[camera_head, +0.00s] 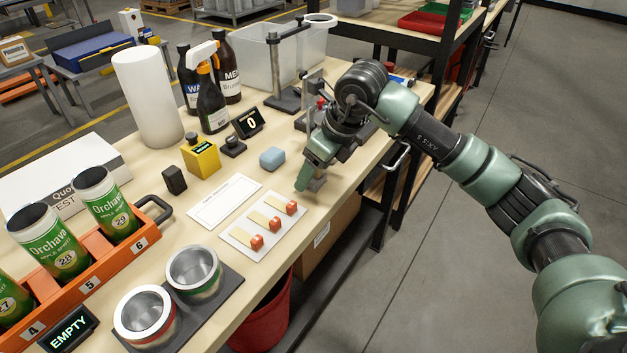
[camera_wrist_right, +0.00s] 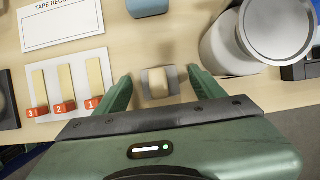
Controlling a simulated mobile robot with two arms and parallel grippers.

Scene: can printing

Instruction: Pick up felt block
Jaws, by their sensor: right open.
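The felt block (camera_wrist_right: 158,83), a small cream block on a grey base, sits on the table between the two green fingers of my right gripper (camera_wrist_right: 159,75) in the right wrist view. The fingers are open, with bare table visible on both sides of the block. In the head view my right gripper (camera_head: 310,176) points down near the table's right edge. Only a grey part of the felt block (camera_head: 318,184) shows there, beside the near finger; the rest is hidden. My left gripper is not in view.
A white card with orange-tipped strips (camera_head: 263,226) lies left of the gripper. A metal cylinder (camera_wrist_right: 232,47) stands close to the right finger in the wrist view.

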